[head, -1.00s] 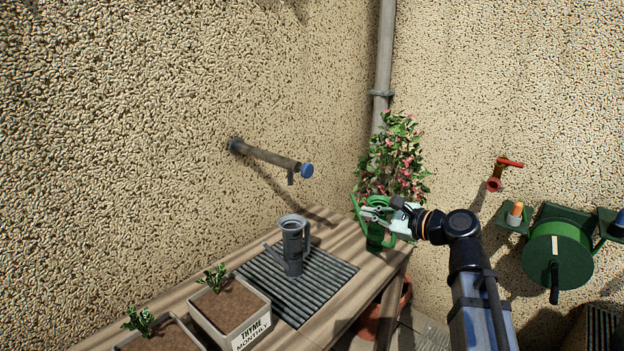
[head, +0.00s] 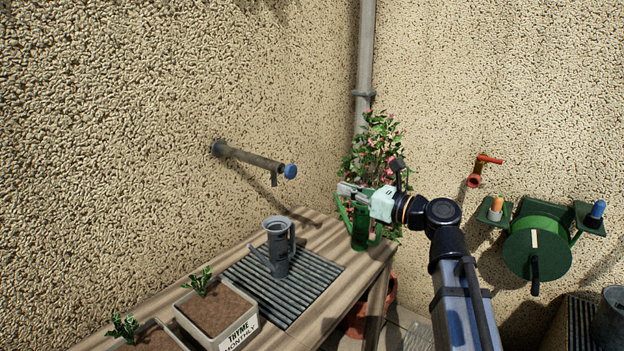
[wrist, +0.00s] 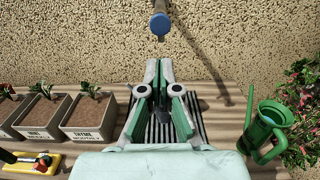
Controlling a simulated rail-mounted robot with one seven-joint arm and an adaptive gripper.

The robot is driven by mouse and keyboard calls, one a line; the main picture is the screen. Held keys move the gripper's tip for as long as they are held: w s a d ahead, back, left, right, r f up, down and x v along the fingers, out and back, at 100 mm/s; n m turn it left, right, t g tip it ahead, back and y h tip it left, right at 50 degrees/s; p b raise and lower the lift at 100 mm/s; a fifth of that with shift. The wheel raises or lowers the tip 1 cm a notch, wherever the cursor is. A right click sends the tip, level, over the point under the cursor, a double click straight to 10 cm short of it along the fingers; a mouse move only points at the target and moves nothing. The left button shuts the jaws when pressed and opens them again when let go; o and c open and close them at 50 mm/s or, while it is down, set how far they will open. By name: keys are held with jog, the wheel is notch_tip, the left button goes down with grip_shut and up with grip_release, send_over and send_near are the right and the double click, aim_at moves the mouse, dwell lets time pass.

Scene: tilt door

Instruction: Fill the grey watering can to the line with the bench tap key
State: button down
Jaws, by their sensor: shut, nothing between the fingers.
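The grey watering can (head: 279,248) stands upright on a dark slatted grate on the wooden bench in the head view; my gripper hides it in the wrist view. Above it, a wall pipe tap (head: 250,159) ends in a blue cap (head: 290,171), which also shows at the top of the wrist view (wrist: 160,24). My gripper (head: 345,190) is shut and empty, in the air right of the tap; it also shows in the wrist view (wrist: 159,66). An orange-handled piece (head: 497,207) and a blue-handled piece (head: 598,210) sit on green holders; I cannot tell which is the bench tap key.
A green watering can (head: 360,230) stands at the bench's right end, below my gripper. Planters (head: 215,308) line the left. A red tap (head: 477,177) and green hose reel (head: 537,247) are on the right wall. A yellow tray (wrist: 40,168) shows lower left.

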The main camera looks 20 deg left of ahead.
aim_at(293, 169)
jog(key=p+x, duration=0.3)
jog(key=x, duration=1.1)
jog(key=shift+p+x, duration=0.6)
jog(key=shift+x, duration=0.35)
jog(key=shift+r, duration=0.15)
jog(key=shift+w+a+r, duration=0.15)
jog(key=shift+w+r, duration=0.05)
jog(key=shift+r, duration=0.1)
dwell(0.6)
jog(key=shift+s+f, duration=0.1)
dwell(4.5)
